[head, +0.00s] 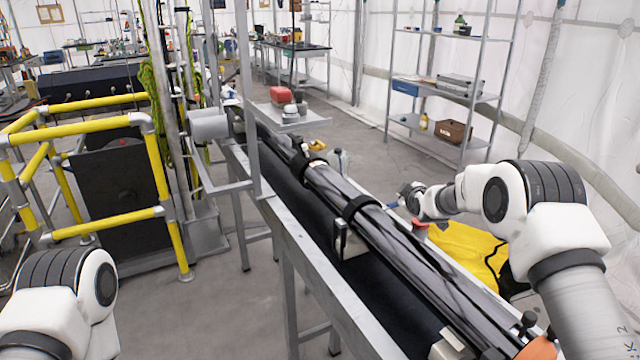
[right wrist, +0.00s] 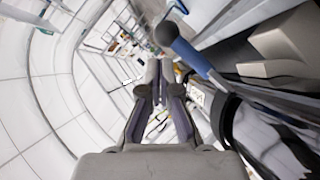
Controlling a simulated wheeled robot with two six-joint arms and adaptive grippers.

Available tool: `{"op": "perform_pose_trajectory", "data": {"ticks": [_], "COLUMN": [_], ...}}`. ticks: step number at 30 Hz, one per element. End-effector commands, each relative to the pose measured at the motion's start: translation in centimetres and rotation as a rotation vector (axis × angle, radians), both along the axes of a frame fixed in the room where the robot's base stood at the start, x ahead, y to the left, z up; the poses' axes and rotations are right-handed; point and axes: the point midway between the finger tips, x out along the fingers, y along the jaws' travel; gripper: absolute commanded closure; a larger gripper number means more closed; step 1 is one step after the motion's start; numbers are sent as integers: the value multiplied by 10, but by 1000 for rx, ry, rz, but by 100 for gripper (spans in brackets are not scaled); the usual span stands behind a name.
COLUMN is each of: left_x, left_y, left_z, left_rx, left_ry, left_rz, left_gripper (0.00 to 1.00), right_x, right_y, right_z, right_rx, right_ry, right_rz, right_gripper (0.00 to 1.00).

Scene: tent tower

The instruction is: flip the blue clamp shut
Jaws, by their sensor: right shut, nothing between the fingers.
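The blue clamp shows in the right wrist view as a blue lever (right wrist: 190,55) with a rounded grey knob at its end. It sticks out from beside a beige block and dark parts. In the head view only a small bit of blue (head: 393,205) shows by the long dark tube bundle. My right gripper (head: 404,193) is beside it, on the bundle's right side. In the right wrist view its fingers (right wrist: 153,72) are shut and empty, a little left of the lever; I cannot tell whether they touch it. My left gripper is out of view.
The dark tube bundle (head: 375,218) lies along a long metal-edged bench, held by black straps. A red piece (head: 420,228) stands at its right side, near a yellow sheet (head: 465,255). A yellow railing (head: 100,117) stands left and metal shelves (head: 440,93) stand behind.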

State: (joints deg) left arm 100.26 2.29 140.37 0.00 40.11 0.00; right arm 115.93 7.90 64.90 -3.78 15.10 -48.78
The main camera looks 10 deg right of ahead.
Motion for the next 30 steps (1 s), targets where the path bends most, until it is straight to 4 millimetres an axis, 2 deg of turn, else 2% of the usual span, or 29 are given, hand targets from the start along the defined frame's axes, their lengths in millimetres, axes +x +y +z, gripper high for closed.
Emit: {"op": "perform_pose_trajectory", "data": {"ticks": [3,9,30], "left_x": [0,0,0], "left_y": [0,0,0], "left_z": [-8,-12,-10], "left_rx": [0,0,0], "left_ry": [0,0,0], "left_rz": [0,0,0], "left_gripper": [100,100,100], "right_x": [0,0,0], "right_y": [-1,-1,-1], "right_z": [-12,-19,-19], "right_rx": [1,1,0], "right_ry": [0,1,3], "right_rz": [0,-1,0], "right_gripper": [100,100,100]}}
